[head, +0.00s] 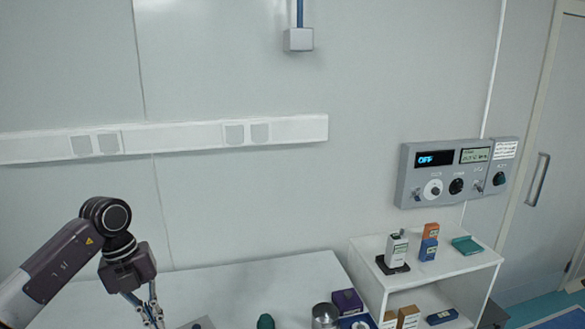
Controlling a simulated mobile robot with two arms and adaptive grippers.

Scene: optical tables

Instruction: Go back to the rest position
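My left arm comes in from the left, and my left gripper (153,319) points down over the left part of the white table (215,287). Its fingers reach the bottom edge of the view, so the tips are not clear and I cannot tell whether they are open or shut. I see no object between the visible parts of the fingers. My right gripper is not in view.
A green item (265,322), a metal cylinder (325,316) and a purple box (347,301) are at the bottom. A white shelf (425,280) with small boxes stands right. A control panel (458,171) reading OFF hangs above; a door (550,160) is far right.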

